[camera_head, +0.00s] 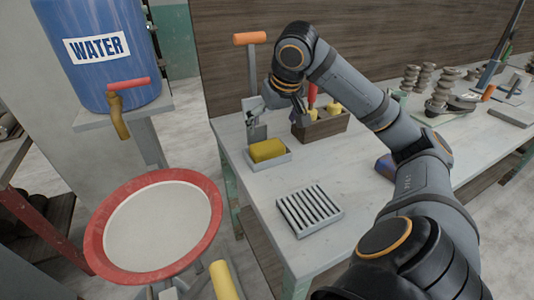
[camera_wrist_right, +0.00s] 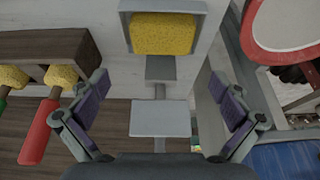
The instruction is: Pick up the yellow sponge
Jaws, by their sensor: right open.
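The yellow sponge (camera_head: 267,150) lies in a shallow grey tray (camera_head: 282,160) at the table's left end. In the right wrist view the sponge (camera_wrist_right: 162,33) shows at top centre, inside the tray's grey rim (camera_wrist_right: 125,22). My right gripper (camera_head: 277,106) is open above the table, behind and above the sponge, with nothing between its fingers. In the wrist view the right gripper's purple-padded fingers (camera_wrist_right: 160,90) are spread wide, and the sponge is ahead of them, untouched. My left gripper is not in view.
An upright tool with an orange handle (camera_head: 250,38) stands close by the gripper. A wooden box (camera_head: 322,128) holds sponge-headed tools beside it. A slatted grey rack (camera_head: 309,210) lies in front. A red-rimmed basin (camera_head: 100,235) and blue water barrel (camera_head: 100,50) stand left.

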